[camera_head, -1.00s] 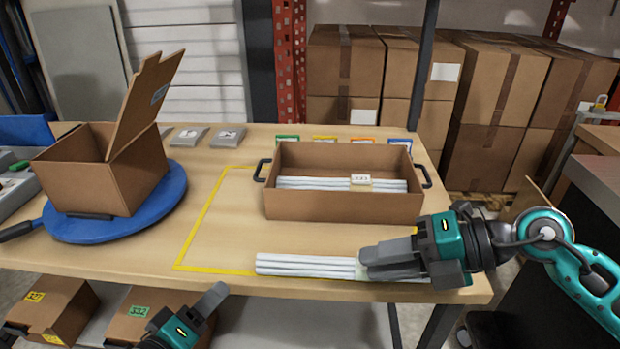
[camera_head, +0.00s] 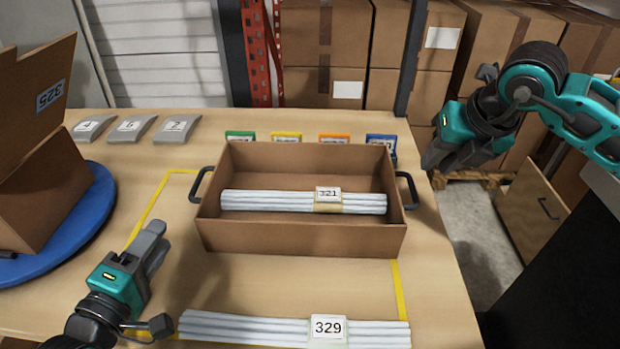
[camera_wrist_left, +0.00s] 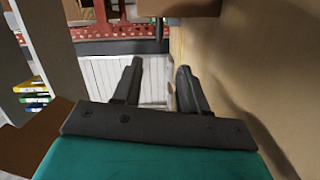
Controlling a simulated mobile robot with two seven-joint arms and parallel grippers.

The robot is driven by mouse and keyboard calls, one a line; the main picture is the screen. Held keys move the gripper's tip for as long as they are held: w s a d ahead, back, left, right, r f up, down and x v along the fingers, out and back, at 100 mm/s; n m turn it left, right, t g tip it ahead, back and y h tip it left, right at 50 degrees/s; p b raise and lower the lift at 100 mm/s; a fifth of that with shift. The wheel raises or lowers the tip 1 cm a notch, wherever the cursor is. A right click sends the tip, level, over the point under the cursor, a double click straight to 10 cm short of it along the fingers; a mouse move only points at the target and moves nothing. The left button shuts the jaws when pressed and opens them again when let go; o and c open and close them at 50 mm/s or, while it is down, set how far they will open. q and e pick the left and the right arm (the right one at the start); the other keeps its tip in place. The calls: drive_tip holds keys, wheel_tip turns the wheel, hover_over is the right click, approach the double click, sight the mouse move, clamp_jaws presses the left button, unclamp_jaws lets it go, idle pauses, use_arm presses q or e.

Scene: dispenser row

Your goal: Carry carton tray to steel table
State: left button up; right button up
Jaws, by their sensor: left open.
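The carton tray (camera_head: 300,238) is an open brown box with a black handle at each end, standing on the wooden table. A bundle of white strips labelled 321 (camera_head: 260,202) lies inside it. My left gripper (camera_head: 158,243) is open and empty, left of the tray's front left corner and apart from it. In the left wrist view the open fingers (camera_wrist_left: 160,66) point toward a brown edge of the tray (camera_wrist_left: 190,7) and a dark handle. My right gripper (camera_head: 435,158) is raised beyond the table's right edge, right of the tray handle; its fingers are unclear. I cannot identify the steel table.
A bundle labelled 329 (camera_head: 255,328) lies at the table's front. A blue turntable (camera_head: 85,225) with an open carton (camera_head: 35,190) stands left. Several coloured tags stand behind the tray. Stacked cartons (camera_head: 330,45) are behind. A dark, grey-topped unit (camera_head: 560,260) is at right.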

sight(193, 188)
use_arm(q)
drive_tip(key=shift+w, duration=0.25)
drive_tip(key=shift+r, duration=0.1)
use_arm(e)
drive_tip(key=shift+w+d+r, duration=0.1)
drive_tip(key=shift+w, duration=0.1)
use_arm(q)
drive_tip(key=shift+s, duration=0.15)
use_arm(e)
drive_tip(key=shift+s, duration=0.15)
use_arm(q)
drive_tip(key=x, duration=1.3)
use_arm(e)
drive_tip(key=x, duration=1.3)
drive_tip(key=shift+d, duration=0.1)
use_arm(q)
drive_tip(key=c, duration=0.4)
use_arm(e)
drive_tip(key=c, duration=0.5)
use_arm(q)
clamp_jaws()
use_arm(e)
clamp_jaws()
drive_tip(key=shift+r, duration=0.1)
